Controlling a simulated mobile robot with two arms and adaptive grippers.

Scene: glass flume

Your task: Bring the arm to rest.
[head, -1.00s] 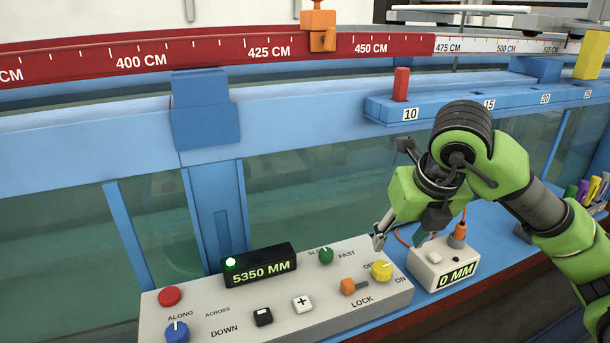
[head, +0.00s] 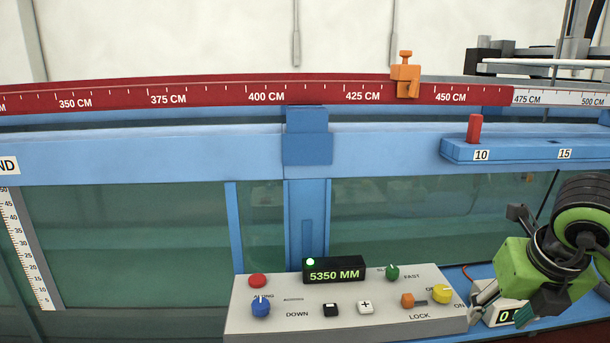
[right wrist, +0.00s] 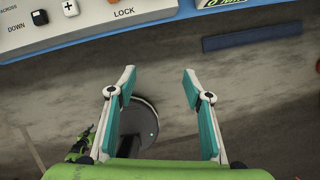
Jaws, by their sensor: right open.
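My right gripper (head: 508,308) is at the lower right of the head view, just right of the control panel's right end and in front of the small white readout box (head: 505,312), which it partly covers. In the right wrist view the same gripper (right wrist: 160,78) is open, its two teal-padded fingers apart with nothing between them. My left gripper does not show clearly in any view.
Behind stands the glass flume with a red scale rail (head: 200,95), an orange pointer (head: 405,75) and a blue shelf with a red peg (head: 474,129).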

